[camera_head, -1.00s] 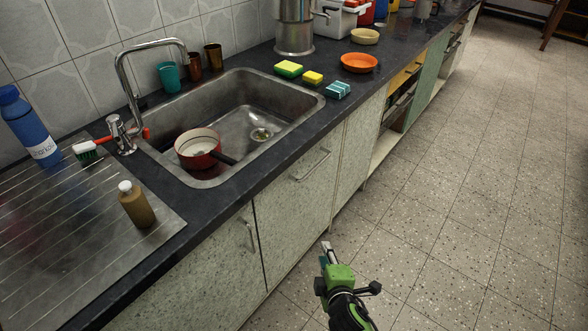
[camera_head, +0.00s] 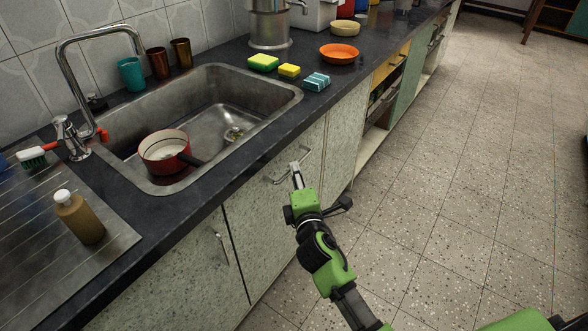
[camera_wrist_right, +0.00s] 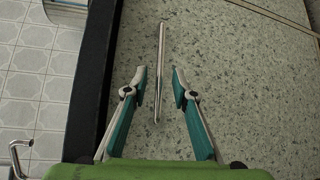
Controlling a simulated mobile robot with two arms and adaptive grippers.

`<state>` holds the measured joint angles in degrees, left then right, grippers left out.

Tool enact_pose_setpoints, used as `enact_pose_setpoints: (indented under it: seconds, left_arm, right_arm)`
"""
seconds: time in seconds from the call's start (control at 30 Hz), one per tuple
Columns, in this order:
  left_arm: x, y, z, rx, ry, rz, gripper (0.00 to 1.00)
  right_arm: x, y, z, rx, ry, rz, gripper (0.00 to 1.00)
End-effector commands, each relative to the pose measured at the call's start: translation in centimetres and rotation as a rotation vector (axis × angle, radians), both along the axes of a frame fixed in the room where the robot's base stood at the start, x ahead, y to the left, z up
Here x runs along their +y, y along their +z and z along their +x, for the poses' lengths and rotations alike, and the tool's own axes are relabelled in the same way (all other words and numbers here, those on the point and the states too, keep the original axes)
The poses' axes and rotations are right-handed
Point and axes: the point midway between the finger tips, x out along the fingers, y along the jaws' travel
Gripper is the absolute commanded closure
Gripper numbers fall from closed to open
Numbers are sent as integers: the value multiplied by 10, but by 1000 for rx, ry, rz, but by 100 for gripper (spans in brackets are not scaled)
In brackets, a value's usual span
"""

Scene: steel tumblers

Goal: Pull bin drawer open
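The drawer front (camera_head: 268,215) is a speckled pale panel under the sink, and it is closed. Its metal bar handle (camera_head: 279,181) is partly covered by my right gripper (camera_head: 296,170) in the head view. In the right wrist view, the handle (camera_wrist_right: 160,62) runs between the two fingertips of the right gripper (camera_wrist_right: 159,79). The fingers are open on both sides of it with gaps; I cannot tell exactly how deep the handle sits between them. My left gripper is not in view.
The dark counter edge (camera_head: 205,207) runs just above the drawer. A neighbouring door has its own handle (camera_head: 222,247) to the left. A red pan (camera_head: 165,151) is in the sink (camera_head: 243,76). The tiled floor (camera_head: 440,200) to the right is clear.

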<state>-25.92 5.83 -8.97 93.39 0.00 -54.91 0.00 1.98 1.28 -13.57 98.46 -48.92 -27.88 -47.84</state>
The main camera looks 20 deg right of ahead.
Motion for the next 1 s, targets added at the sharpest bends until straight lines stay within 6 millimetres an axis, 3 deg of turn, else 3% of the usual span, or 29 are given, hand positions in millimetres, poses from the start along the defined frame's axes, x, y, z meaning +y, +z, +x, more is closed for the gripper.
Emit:
enact_pose_setpoints:
  seconds: [0.23, 0.63, 0.73, 1.0]
  left_arm:
    - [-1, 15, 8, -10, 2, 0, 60]
    - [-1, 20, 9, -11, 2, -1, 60]
    - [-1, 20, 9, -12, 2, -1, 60]
    - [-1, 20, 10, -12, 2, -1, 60]
  right_arm:
    - [-5, -5, 33, 0, -1, 1, 75]
    - [-5, -6, 39, 1, 0, 2, 75]
    - [-5, -6, 39, 1, 0, 2, 98]
    - [-5, -6, 39, 1, 0, 1, 100]
